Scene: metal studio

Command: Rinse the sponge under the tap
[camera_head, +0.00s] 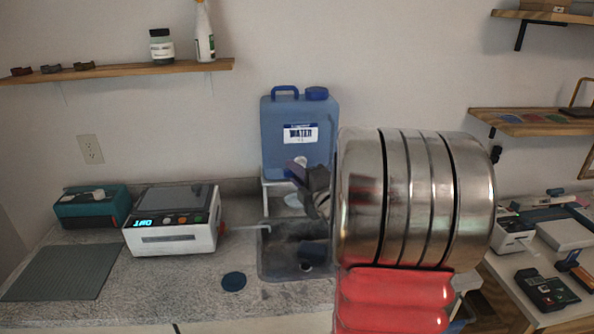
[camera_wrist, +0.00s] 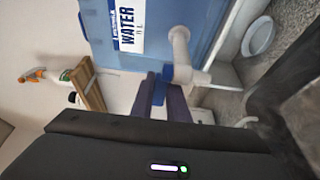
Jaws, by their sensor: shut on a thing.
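A blue water container (camera_head: 298,140) with a white label stands behind the sink (camera_head: 263,265). Its white tap (camera_wrist: 185,55) shows close up in the wrist view. My gripper (camera_head: 298,172) is at the tap, and its purple fingers (camera_wrist: 161,92) are shut on a small blue piece (camera_wrist: 167,74) beside the white spout, which looks like the tap handle. A dark blue block (camera_head: 314,249), which looks like the sponge, lies in the sink. I cannot tell whether water is running. My arm hides the sink's right part.
A white device (camera_head: 172,222), a teal box (camera_head: 92,207) and a grey mat (camera_head: 58,272) are on the counter at left. A dark blue disc (camera_head: 233,281) lies left of the sink. A shelf (camera_head: 130,70) with bottles hangs above left.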

